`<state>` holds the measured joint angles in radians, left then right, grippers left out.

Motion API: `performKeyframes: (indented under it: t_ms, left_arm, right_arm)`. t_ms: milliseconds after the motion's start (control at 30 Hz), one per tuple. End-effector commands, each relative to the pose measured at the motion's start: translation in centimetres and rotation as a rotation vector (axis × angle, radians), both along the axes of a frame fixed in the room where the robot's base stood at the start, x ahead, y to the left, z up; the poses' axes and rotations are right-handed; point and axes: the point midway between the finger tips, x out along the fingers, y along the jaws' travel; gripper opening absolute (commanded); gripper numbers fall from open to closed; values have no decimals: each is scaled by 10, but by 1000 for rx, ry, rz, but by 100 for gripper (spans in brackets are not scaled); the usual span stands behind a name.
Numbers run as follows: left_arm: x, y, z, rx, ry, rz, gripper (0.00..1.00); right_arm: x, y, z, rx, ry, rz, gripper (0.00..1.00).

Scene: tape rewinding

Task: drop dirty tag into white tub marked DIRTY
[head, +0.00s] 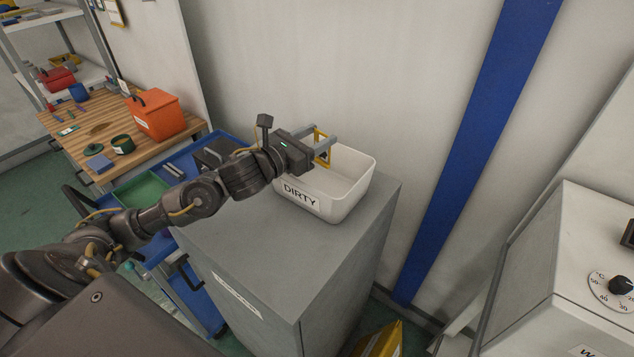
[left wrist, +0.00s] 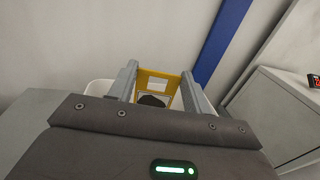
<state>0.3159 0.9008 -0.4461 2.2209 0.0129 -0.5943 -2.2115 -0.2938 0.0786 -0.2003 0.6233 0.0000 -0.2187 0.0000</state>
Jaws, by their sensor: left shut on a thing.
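My left gripper (head: 325,146) is over the white tub marked DIRTY (head: 345,201), near its back left part. It is shut on the dirty tag (head: 321,150), a yellow frame-like piece with a dark patch, held upright between the fingers. The tag also shows in the left wrist view (left wrist: 158,81) between the two grey fingers, with the tub's white rim (left wrist: 98,87) behind. The tub stands on a grey cabinet (head: 290,250), and its visible floor looks empty. My arm hides the tub's left side. My right gripper is not in view.
A wooden bench (head: 82,124) with an orange box (head: 155,115) stands at the left. A blue cart (head: 205,300) with a green tray (head: 139,193) is beside the cabinet. A white machine with a dial (head: 621,286) is at the right. The wall is close behind the tub.

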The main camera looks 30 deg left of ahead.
Motion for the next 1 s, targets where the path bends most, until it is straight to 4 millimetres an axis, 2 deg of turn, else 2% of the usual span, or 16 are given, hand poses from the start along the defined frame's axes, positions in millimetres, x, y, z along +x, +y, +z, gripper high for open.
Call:
performKeyframes:
  t_ms: [133,167,333,633,733,867,1000]
  left_arm:
    - [0,0,1,0,0,0,17]
    - [0,0,1,0,0,0,50]
    - [0,0,1,0,0,0,72]
    - [-1,0,0,1,1,0,74]
    - [-7,3,-2,3,1,1,74]
    - [-27,9,-5,4,1,-2,74]
    - [-58,19,-8,8,4,-2,74]
  right_arm:
    - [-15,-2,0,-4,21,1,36]
    - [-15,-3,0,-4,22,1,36]
    - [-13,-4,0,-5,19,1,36]
    - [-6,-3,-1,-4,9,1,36]
    - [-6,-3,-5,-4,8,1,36]
    - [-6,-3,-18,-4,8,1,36]
    - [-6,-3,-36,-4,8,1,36]
